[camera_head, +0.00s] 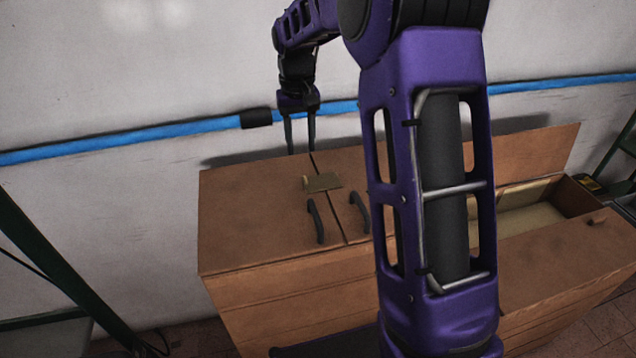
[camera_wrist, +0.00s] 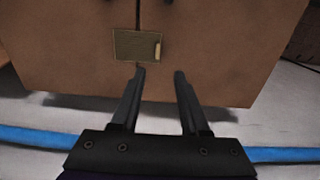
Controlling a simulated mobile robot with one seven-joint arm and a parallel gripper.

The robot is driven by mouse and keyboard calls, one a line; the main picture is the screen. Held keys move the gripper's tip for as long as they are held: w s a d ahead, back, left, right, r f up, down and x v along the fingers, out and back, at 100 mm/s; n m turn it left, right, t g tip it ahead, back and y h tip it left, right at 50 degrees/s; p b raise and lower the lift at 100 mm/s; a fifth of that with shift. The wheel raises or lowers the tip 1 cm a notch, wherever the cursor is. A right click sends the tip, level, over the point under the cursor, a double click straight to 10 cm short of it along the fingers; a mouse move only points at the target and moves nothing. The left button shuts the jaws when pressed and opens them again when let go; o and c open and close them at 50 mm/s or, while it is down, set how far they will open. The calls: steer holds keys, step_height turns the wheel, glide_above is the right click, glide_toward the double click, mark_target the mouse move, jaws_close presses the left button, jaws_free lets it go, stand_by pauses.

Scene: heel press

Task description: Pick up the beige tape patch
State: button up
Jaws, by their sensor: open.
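The beige tape patch (camera_head: 324,182) is a small flat olive-beige rectangle on the brown top, across the seam between two panels. A paler tab shows at its left end in the head view. In the wrist view the patch (camera_wrist: 133,46) lies just beyond the fingertips, with the pale tab at its right end. My gripper (camera_head: 300,151) points down behind the patch, near the wall side of the top. Its two dark fingers are apart with nothing between them, as the wrist view also shows (camera_wrist: 160,73). The fingers do not appear to touch the patch.
Two dark handles (camera_head: 316,221) (camera_head: 359,211) stand up from the brown box (camera_head: 250,225) in front of the patch. An open compartment (camera_head: 530,215) is at the right. A blue pipe (camera_head: 130,143) runs along the wall behind. A green frame (camera_head: 50,265) stands at the left.

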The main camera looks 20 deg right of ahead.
mark_target(305, 177)
steer(key=f, duration=0.9)
steer(key=shift+d+f, duration=0.1)
steer(key=shift+d, duration=0.2)
jaws_close()
